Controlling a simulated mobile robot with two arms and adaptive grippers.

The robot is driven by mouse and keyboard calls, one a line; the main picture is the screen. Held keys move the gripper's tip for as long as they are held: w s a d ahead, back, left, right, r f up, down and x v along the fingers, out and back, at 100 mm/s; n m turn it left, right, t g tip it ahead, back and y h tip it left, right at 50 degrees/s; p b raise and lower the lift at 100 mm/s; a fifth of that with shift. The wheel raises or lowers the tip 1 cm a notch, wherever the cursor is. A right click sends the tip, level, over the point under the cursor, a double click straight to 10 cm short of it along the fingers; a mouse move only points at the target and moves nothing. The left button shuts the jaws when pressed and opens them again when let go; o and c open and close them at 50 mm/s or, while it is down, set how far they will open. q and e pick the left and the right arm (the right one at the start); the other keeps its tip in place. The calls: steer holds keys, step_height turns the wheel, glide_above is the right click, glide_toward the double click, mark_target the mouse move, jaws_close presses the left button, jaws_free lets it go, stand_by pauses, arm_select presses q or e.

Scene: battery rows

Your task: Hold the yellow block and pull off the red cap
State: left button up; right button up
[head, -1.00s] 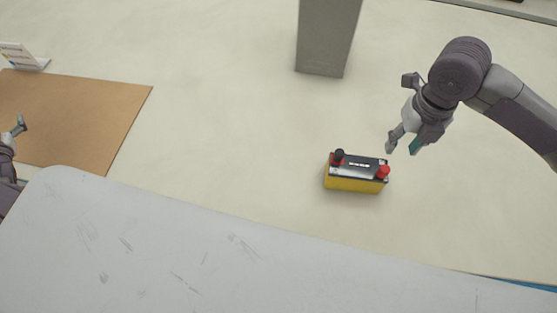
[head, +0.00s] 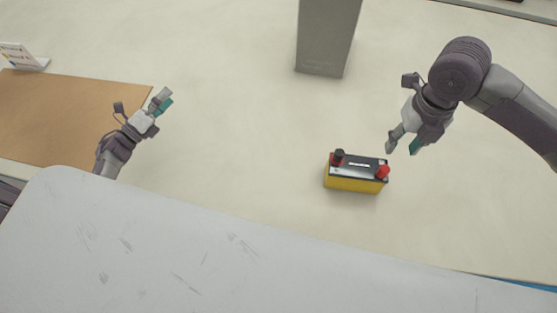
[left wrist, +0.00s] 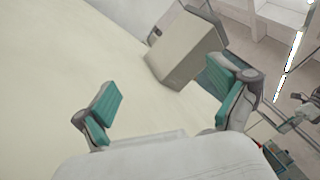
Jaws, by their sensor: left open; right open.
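The yellow block (head: 354,184) is a battery with a black top, standing on the pale table right of centre in the head view. The red cap (head: 382,171) sits on its right end, and a black cap (head: 338,155) sits on its left end. My right gripper (head: 402,147) is open and empty, just above and to the right of the red cap, apart from it. My left gripper (head: 162,102) is open and empty, well left of the battery, near the brown mat's right edge. In the left wrist view its teal-padded fingers (left wrist: 165,100) are spread with nothing between them.
A grey box-like block (head: 327,40) stands at the back centre; it also shows in the left wrist view (left wrist: 184,48). A brown mat (head: 60,110) lies at the left, with a small white sign (head: 22,57) behind it. The table between mat and battery is clear.

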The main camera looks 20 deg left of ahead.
mark_target(327, 169)
arm_select(q)
steer(key=d+f+m+g+h, duration=0.1)
steer(key=d+m+g+h, duration=0.1)
steer(key=d+m, duration=0.2)
steer(key=s+d+f+m+g+h, duration=0.1)
steer(key=d+f+m+g+h, duration=0.1)
steer(key=d, duration=0.7)
steer(key=s+d+f+m+g+h, duration=0.1)
steer(key=d+m+g+h, duration=0.2)
steer(key=d+m, duration=0.3)
steer(key=shift+d+f+m+h, duration=0.2)
steer(key=shift+d+m+h, duration=0.1)
steer(key=shift+d, duration=0.35)
steer(key=s+d+m+g+h, duration=0.1)
steer(key=s+d+m+g, duration=0.1)
steer(key=d, duration=0.3)
steer(key=s+d+f+m+g, duration=0.1)
steer(key=s+d+m+g, duration=0.1)
steer(key=d+m+g, duration=0.2)
steer(key=s+d+f+m+g+h, duration=0.1)
steer(key=s+d+m+g, duration=0.1)
steer(key=d+m, duration=0.3)
steer(key=shift+s+d+f+g+h, duration=0.1)
steer(key=shift+d+g+h, duration=0.2)
steer(key=shift+g, duration=0.1)
steer(key=d, duration=0.4)
steer(key=w+d, duration=0.1)
steer(key=d, duration=0.8)
steer(key=shift+w+d, duration=0.25)
steer(key=shift+c, duration=0.2)
